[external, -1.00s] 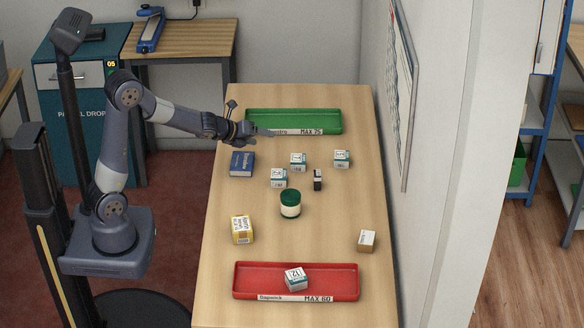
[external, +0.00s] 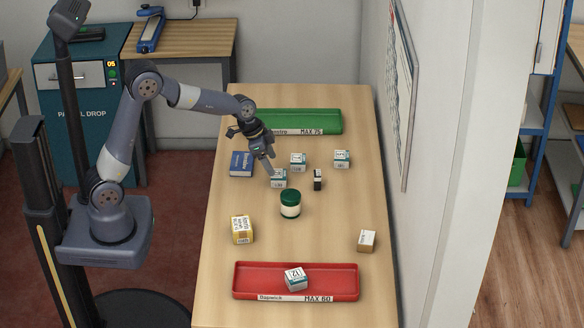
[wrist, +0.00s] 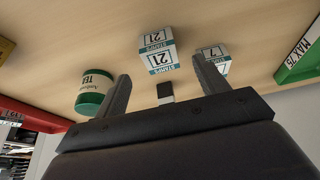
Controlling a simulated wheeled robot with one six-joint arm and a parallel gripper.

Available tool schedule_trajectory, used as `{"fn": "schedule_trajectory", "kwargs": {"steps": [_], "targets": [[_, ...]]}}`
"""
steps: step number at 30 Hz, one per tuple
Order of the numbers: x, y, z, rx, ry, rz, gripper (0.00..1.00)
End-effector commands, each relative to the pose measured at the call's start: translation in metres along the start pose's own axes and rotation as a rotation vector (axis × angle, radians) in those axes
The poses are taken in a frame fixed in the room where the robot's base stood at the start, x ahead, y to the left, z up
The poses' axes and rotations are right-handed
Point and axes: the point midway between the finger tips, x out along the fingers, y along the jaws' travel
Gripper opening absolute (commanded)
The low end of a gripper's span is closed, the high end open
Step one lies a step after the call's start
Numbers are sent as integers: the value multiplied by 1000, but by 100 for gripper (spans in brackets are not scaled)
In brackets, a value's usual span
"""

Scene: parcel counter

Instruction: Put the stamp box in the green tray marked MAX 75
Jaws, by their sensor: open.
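Several white boxes with teal bands look alike. One stamp box (external: 278,180) stands nearest my gripper (external: 269,171), another (external: 298,161) is behind it, and a third (external: 342,158) is farther right. In the wrist view, a box marked STAMPS 21 (wrist: 157,52) shows ahead between my open fingers (wrist: 163,84), and one marked 7 (wrist: 211,52) is partly hidden by the right finger. My gripper is open and empty, pointing down close above the nearest box; I cannot tell whether it touches. The green tray (external: 262,114) marked MAX 75 is at the back, empty where visible.
A green-lidded tea jar (external: 290,205) and a small black box (external: 318,180) stand close to the nearest stamp box. The red tray (external: 345,283) holds another white-teal box.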

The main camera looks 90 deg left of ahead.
Motion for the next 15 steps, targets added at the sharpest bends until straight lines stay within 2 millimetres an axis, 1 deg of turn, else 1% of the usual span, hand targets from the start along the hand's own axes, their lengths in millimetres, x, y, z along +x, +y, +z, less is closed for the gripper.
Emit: {"fn": "schedule_trajectory", "kwargs": {"steps": [1,3,8,15], "targets": [[6,0,0,0,-2,1,69],[11,0,0,1,0,0,69],[20,0,-1,2,-1,-1,69],[50,0,-3,3,-2,-1,69]]}}
